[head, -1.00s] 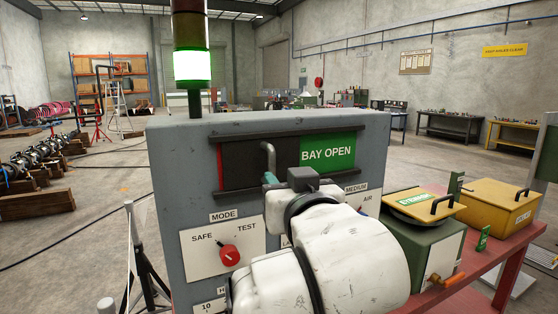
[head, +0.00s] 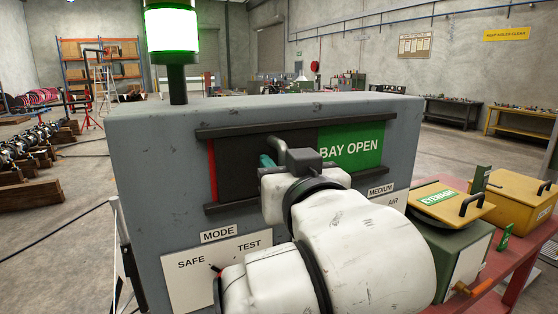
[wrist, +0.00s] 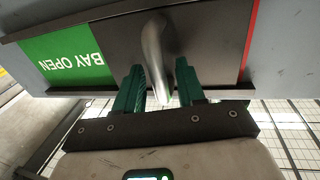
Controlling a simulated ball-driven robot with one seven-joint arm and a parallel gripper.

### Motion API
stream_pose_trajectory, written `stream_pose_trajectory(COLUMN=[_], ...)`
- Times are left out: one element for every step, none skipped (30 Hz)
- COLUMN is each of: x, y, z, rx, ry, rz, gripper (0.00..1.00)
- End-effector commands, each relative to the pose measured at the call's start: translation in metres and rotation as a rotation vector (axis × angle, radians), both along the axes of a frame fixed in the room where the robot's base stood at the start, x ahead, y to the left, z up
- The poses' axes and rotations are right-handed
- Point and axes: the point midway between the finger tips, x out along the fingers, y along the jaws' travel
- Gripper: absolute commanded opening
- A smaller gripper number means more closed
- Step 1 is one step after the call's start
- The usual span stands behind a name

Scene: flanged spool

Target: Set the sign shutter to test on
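The sign shutter (head: 240,168) is a dark sliding panel in a black-railed frame on the grey cabinet. It stands left of the green BAY OPEN field (head: 350,148), which is uncovered; a thin red strip (head: 212,170) shows at its left edge. A bent metal handle (head: 290,144) sticks out from the shutter. In the wrist view, which shows the sign upside down, the handle (wrist: 157,55) reaches between the two green fingers of my gripper (wrist: 160,90). The fingers look apart, with narrow gaps beside the handle. In the head view my wrist hides most of the fingers.
The cabinet face (head: 150,190) bears a SAFE/TEST mode plate (head: 190,285); my arm mostly covers its knob. To the right, a green box with a yellow lid (head: 450,200) and a yellow box (head: 525,205) stand on a red bench (head: 520,265). A lit green lamp (head: 172,32) tops the cabinet.

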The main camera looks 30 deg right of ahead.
Motion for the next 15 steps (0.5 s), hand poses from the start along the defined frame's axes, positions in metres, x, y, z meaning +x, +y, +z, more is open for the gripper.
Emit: stream_pose_trajectory(x=[-0.0005, -0.0006, -0.0007, -0.0007, -0.0007, -0.0007, -0.0007, -0.0007, -0.0007, -0.0007, -0.0007, -0.0007, -0.0006, -0.0006, -0.0006], y=[0.0003, 0.0003, 0.0004, 0.0004, 0.0004, 0.0004, 0.0004, 0.0002, 0.0002, 0.0002, 0.0002, 0.0002, 0.0001, 0.0001, 0.0001], z=[0.0001, 0.0002, 0.0002, 0.0002, 0.0002, 0.0002, 0.0002, 0.0002, 0.0002, 0.0002, 0.0002, 0.0002, 0.0001, 0.0001, 0.0001], rx=[0.0, 0.0, 0.0, 0.0, 0.0, 0.0, 0.0, 0.0, 0.0, 0.0, 0.0, 0.0, 0.0, 0.0, 0.0], ry=[-0.001, -0.001, -0.001, -0.001, -0.001, -0.001, -0.001, 0.0, 0.0, 0.0, 0.0, 0.0, 0.0, 0.0, 0.0], rz=[0.0, 0.0, 0.0, 0.0, 0.0, 0.0, 0.0, 0.0, 0.0, 0.0, 0.0, 0.0, 0.0, 0.0, 0.0], gripper=[0.39, 0.39, 0.39, 0.39, 0.39, 0.39, 0.39, 0.39, 0.39, 0.36, 0.33, 0.29, 0.27, 0.24, 0.2])
